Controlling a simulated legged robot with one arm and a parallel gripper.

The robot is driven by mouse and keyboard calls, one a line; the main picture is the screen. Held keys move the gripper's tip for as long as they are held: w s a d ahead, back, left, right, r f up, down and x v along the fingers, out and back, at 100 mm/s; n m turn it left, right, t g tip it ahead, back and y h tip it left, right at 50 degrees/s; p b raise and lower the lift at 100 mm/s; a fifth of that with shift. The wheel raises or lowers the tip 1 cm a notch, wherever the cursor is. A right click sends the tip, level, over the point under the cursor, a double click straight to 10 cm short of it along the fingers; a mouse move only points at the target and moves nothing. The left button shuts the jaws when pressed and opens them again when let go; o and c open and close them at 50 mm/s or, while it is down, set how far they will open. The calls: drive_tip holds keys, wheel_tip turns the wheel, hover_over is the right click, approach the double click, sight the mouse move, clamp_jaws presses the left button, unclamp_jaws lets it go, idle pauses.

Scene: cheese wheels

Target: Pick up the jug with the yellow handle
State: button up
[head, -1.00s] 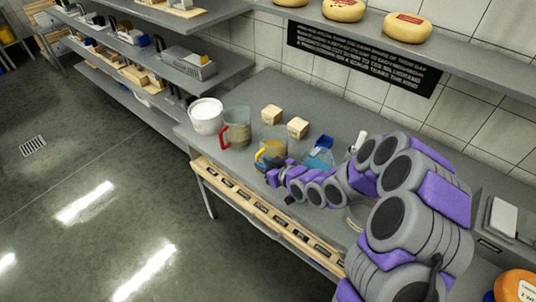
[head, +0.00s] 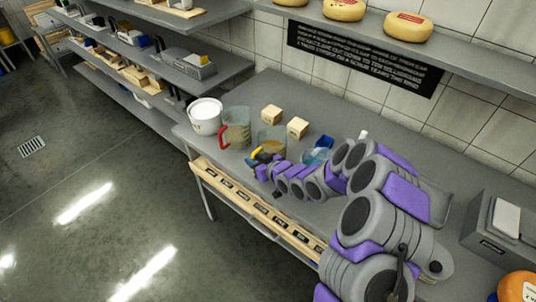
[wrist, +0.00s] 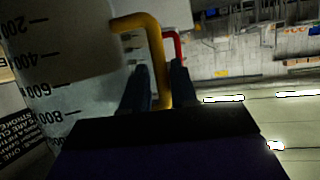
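The clear jug with the yellow handle stands on the grey table in the head view (head: 271,137), partly behind my gripper. Its graduated wall fills the left of the wrist view (wrist: 60,55). The yellow handle (wrist: 156,60) runs down between my two dark fingers. My gripper (wrist: 160,88) is around the handle, one finger on each side. The fingers lie very close to it, and I cannot tell whether they press on it. In the head view my gripper (head: 258,163) is at the jug's front side.
A jug with a red handle (head: 236,128) stands just left of it, beside a white tub (head: 205,116). Two wooden blocks (head: 297,128) and a blue-topped item (head: 318,149) are close behind and right. A shelf with cheese wheels (head: 408,26) hangs above.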

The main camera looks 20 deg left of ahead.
drive_tip(key=shift+d+r, duration=0.3)
drive_tip(key=shift+d, duration=0.65)
drive_tip(key=c, duration=0.3)
drive_tip(key=shift+a+f, duration=0.1)
drive_tip(key=shift+a, duration=0.2)
drive_tip(key=shift+c, duration=0.8)
drive_tip(key=shift+s+a+f, duration=0.1)
drive_tip(key=shift+a+f, duration=0.15)
drive_tip(key=shift+a, duration=0.45)
clamp_jaws()
drive_tip(key=shift+d+r, duration=0.1)
drive_tip(key=shift+d, duration=0.6)
drive_tip(key=shift+a, duration=0.2)
